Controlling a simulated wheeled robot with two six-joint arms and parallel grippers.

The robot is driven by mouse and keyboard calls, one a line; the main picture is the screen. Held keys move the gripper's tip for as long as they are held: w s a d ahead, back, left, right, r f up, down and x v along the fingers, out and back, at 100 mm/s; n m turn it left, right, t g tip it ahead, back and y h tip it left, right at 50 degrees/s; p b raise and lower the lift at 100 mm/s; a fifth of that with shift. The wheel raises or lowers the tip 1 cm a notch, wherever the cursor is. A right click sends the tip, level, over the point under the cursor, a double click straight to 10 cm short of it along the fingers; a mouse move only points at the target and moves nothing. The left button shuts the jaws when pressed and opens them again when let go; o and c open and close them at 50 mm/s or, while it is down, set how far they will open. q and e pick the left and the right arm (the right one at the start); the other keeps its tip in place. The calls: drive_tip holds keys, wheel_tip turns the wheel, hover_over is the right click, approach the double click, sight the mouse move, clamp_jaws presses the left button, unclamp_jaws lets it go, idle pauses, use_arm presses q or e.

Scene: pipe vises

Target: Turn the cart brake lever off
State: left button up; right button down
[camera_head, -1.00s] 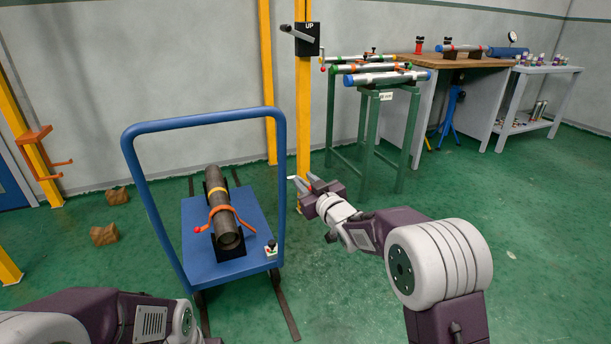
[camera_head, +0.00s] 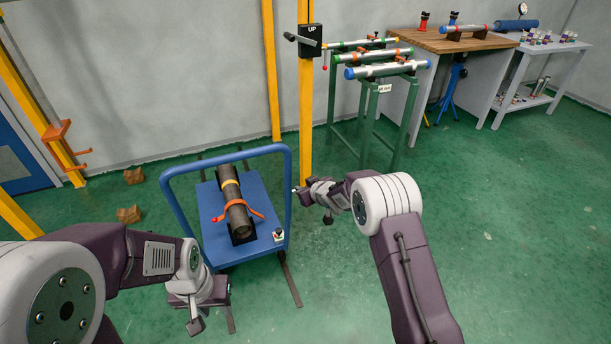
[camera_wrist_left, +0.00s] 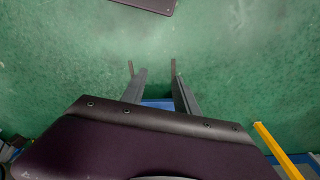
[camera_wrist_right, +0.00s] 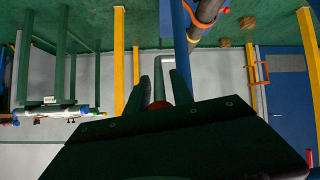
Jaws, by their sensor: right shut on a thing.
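The blue cart (camera_head: 219,238) stands on the floor with its push handle (camera_head: 175,215) upright. A small pale fitting (camera_head: 294,190) shows beside the handle's right upright, at my right gripper (camera_head: 302,190). In the right wrist view a grey bent rod (camera_wrist_right: 157,66) runs by the blue upright (camera_wrist_right: 181,40) to a red end (camera_wrist_right: 158,104). My right gripper (camera_wrist_right: 162,80) is shut on this red-ended lever; its fingers partly hide it. A small box with red and white marks (camera_head: 279,236) sits on the cart's deck corner. My left gripper (camera_wrist_left: 156,78) is open and empty, pointing down.
A dark pipe (camera_head: 237,209) with an orange strap lies on the cart. A yellow post (camera_head: 305,115) with an UP box (camera_head: 310,37) stands just behind my right gripper. A green pipe rack (camera_head: 367,115) is at the back. The floor at right is clear.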

use_arm(q)
drive_tip(key=shift+r+p, duration=0.55)
drive_tip(key=shift+r, duration=0.45)
drive_tip(key=shift+d+f, duration=0.15)
drive_tip(key=shift+f, duration=0.05)
drive_tip(key=c, duration=0.7)
drive_tip(key=w+d+f+n+g+h, duration=0.1)
drive_tip(key=d+n+h, duration=0.1)
drive_tip(key=d+n, duration=0.1)
drive_tip(key=w+d+f+n+g+h, duration=0.1)
drive_tip(key=d+n+g, duration=0.1)
drive_tip(key=d+n, duration=0.1)
drive_tip(key=w+d+f+n+g+h, duration=0.1)
drive_tip(key=d+f+n+h, duration=0.1)
drive_tip(key=d+n, duration=0.1)
drive_tip(key=shift+d+h, duration=0.3)
drive_tip(key=shift+d, duration=0.45)
clamp_jaws()
drive_tip(key=w+d+f+n+h, duration=0.1)
drive_tip(key=w+d+n+h, duration=0.65)
drive_tip(key=w+d, duration=0.2)
drive_tip(key=w+a+f+n+t+h, duration=0.2)
drive_tip(key=w+n+t+h, duration=0.1)
drive_tip(key=w+n+t, duration=0.4)
drive_tip(key=w+a+f+n+t+h, duration=0.2)
drive_tip(key=w+n+t, duration=0.4)
drive_tip(key=n+t, duration=0.2)
drive_tip(key=w+d+r, duration=0.6)
drive_tip(key=d+r, duration=0.1)
drive_tip(key=shift+w, duration=0.4)
